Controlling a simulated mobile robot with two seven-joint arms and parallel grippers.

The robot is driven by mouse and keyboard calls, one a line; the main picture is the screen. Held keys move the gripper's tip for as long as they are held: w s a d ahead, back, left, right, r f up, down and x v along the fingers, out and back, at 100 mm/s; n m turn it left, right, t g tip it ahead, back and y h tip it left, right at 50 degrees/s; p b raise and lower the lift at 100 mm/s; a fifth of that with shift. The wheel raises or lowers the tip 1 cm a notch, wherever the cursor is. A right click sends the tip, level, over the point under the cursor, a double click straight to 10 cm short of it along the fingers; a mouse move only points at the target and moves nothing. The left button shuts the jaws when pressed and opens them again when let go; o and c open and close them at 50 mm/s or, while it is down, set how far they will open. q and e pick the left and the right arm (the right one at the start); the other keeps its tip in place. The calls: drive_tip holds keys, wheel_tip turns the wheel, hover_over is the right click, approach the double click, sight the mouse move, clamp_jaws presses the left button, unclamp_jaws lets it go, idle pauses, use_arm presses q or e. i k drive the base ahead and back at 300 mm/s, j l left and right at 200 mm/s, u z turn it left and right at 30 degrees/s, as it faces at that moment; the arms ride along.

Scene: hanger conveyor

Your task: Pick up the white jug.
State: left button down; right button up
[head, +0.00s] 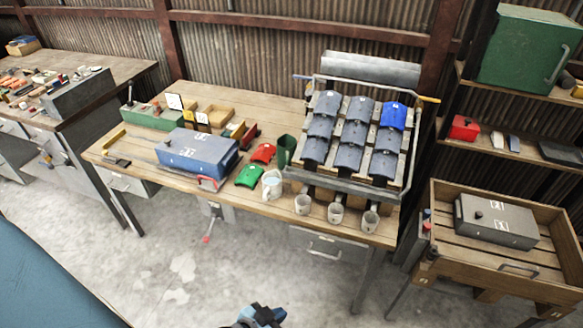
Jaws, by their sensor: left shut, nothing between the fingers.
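The white jug (272,184) stands upright near the front edge of the wooden workbench (225,197), with something light blue showing at its top. It is just left of the bench's centre, beside a green block and in front of a dark green cup. My left gripper (264,314) shows at the bottom edge of the head view, well below and apart from the jug. Its fingers are shut and empty, and most of its arm is cut off by the frame. My right gripper is not in view.
Several pale mugs (336,212) stand right of the jug under a rack (345,185) of dark grey pieces and one blue piece. A blue box (197,151) lies to the left, with red and green blocks (249,176) near the jug. The floor in front of the bench is clear.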

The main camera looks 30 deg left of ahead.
sight(272, 180)
drive_tip(key=u, duration=1.15)
drive_tip(key=i+l, duration=0.3)
drive_tip(key=i, duration=0.2)
drive_tip(key=i+l, duration=0.3)
drive_tip(key=i, duration=0.25)
